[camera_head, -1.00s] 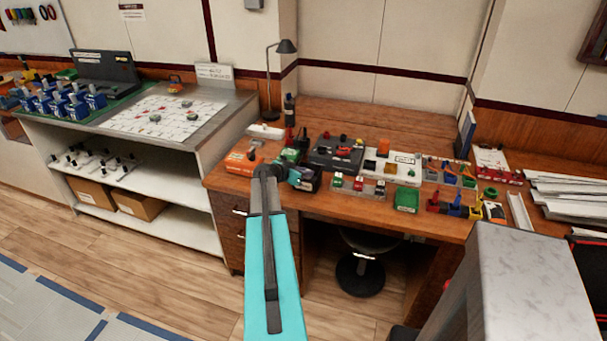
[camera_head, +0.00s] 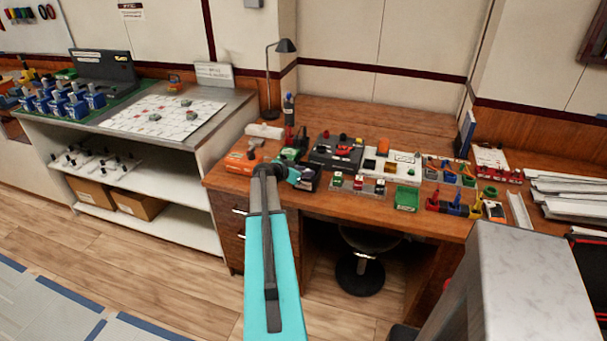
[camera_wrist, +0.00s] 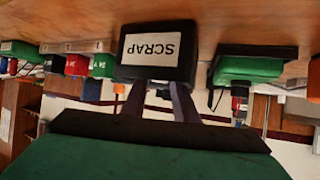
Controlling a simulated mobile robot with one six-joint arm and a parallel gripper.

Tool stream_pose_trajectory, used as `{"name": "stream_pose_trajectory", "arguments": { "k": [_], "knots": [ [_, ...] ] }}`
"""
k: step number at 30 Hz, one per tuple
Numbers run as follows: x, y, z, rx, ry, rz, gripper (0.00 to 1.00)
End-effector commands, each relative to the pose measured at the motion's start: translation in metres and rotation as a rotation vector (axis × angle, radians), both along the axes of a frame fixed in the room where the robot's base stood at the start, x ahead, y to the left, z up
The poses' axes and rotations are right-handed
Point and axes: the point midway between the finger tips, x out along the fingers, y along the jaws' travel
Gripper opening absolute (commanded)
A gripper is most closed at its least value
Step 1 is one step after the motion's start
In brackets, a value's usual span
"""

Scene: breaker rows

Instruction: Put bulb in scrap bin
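The black scrap bin (camera_wrist: 157,48) with its white SCRAP label stands on the wooden desk, and the wrist view shows it upside down. In the head view the bin (camera_head: 309,180) is partly behind my teal wrist. My gripper (camera_wrist: 157,86) reaches to the bin's open top. Its two dark fingers show apart, one on each side of the bin's middle, but their tips are hidden behind the bin's front wall. No bulb is visible in either view, so whether one is between the fingertips cannot be seen.
A green container (camera_wrist: 245,70) stands to one side of the bin in the wrist view. On the desk (camera_head: 300,205) are an orange box (camera_head: 243,160), a dark panel (camera_head: 337,152), a green tray (camera_head: 406,198) and a tall lamp (camera_head: 268,80). The desk's back is clear.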

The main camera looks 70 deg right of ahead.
Motion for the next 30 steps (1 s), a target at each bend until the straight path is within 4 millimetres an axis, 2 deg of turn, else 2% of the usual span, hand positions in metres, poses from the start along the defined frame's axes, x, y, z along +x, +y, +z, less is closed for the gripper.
{"name": "stream_pose_trajectory", "arguments": {
  "k": [5,24,30],
  "knots": [
    [0.003,0.011,0.006,-0.001,-0.001,0.000,0.27],
    [0.028,0.083,0.047,-0.001,-0.001,0.002,0.27],
    [0.034,0.097,0.056,-0.001,0.000,0.002,0.27]
  ]
}}
